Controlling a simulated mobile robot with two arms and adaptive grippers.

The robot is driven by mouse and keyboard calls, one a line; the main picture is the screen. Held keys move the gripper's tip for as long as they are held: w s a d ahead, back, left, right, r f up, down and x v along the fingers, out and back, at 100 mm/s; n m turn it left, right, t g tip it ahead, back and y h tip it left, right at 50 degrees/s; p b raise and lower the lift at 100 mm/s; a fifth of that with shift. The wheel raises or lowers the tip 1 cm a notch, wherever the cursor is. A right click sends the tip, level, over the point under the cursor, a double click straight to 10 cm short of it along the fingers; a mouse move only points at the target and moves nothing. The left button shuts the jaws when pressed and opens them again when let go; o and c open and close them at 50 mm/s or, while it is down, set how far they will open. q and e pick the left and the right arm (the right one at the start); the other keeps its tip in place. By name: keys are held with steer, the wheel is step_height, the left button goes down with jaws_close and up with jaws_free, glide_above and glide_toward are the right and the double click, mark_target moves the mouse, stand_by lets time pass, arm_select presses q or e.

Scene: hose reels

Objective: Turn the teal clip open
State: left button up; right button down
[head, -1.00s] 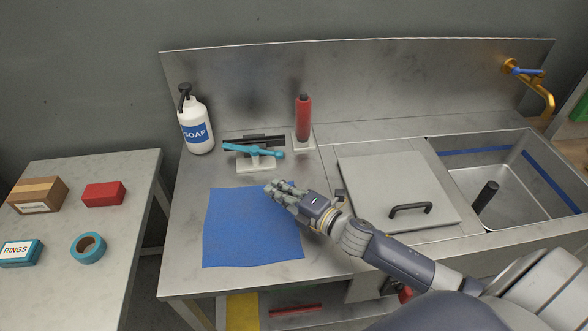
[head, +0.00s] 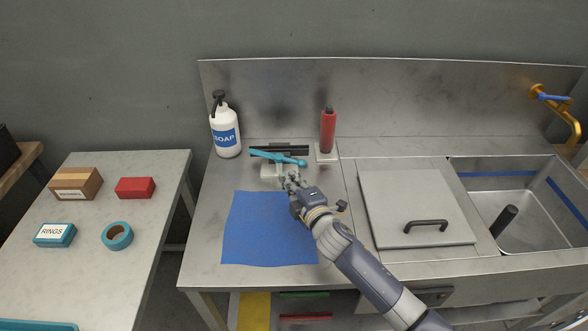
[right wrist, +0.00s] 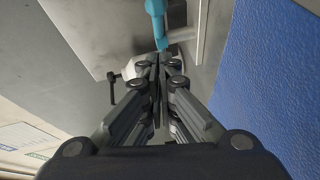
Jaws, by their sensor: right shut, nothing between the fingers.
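The teal clip (head: 277,157) lies lengthwise across a pale block (head: 268,171) at the back of the steel counter. It slopes slightly down to the right, toward its rounded end. My right gripper (head: 288,179) is just in front of the block, with its fingertips close below the clip's right part. In the right wrist view the fingers (right wrist: 160,62) are together and empty, and a teal end (right wrist: 161,44) shows right at their tips. I cannot tell whether they touch. My left gripper is not in view.
A soap bottle (head: 225,130) stands left of the clip and a red bottle (head: 328,131) right of it. Black bars (head: 290,148) lie behind. A blue mat (head: 262,240) lies in front. A lid with a black handle (head: 410,195) and a sink (head: 515,190) are to the right.

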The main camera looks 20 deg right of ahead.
mark_target(287, 160)
steer(key=w, duration=0.1)
steer(key=w+d, duration=0.1)
steer(key=w, duration=0.1)
steer(key=shift+w+d+f+p, duration=0.1)
steer(key=shift+d+f+p, duration=0.15)
steer(key=shift+f+p, duration=0.05)
steer(key=shift+w+d+f, duration=0.15)
steer(key=shift+w+d, duration=0.25)
steer(key=shift+w, duration=0.05)
steer(key=shift+d, duration=0.1)
